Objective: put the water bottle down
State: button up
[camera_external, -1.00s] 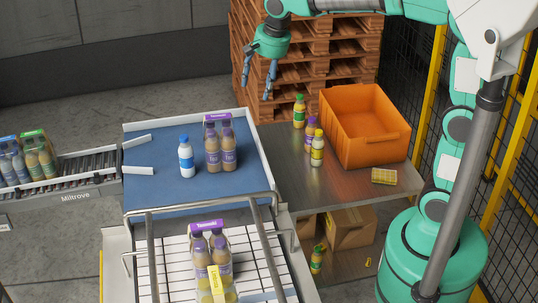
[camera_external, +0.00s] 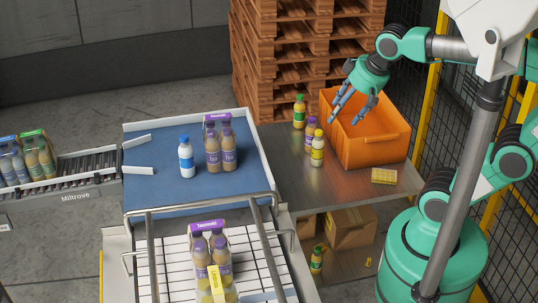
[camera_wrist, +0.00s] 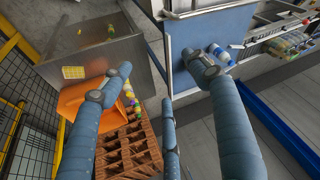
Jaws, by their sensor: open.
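The water bottle (camera_external: 186,158), with a blue cap and a blue and white label, stands upright on the blue surface (camera_external: 150,193) of the packing table, left of a purple-topped bottle pack (camera_external: 219,148). My gripper (camera_external: 348,112) is open and empty, above the left part of the orange crate (camera_external: 375,153), well to the right of the water bottle and apart from it. In the wrist view, the spread fingers of my gripper (camera_wrist: 165,115) show large. A finger partly covers the bottles on the blue surface (camera_wrist: 205,30) there.
Several juice bottles (camera_external: 317,148) stand on the metal side table (camera_external: 285,165) beside the crate, with a yellow item (camera_external: 384,176) in front. Stacked pallets (camera_external: 300,50) rise behind. A metal rail (camera_external: 205,205) and a bottle pack (camera_external: 208,255) are at the front.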

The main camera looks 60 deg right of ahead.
jog(key=s+f, duration=0.1)
jog(key=s+f+n, duration=0.1)
jog(key=s, duration=0.1)
jog(key=s+f+n, duration=0.1)
jog(key=s, duration=0.1)
jog(key=shift+d, duration=0.2)
jog(key=shift+f, duration=0.1)
notch_tip(320, 180, down, 17)
jog(key=b, duration=1.7)
jog(key=shift+r, duration=0.2)
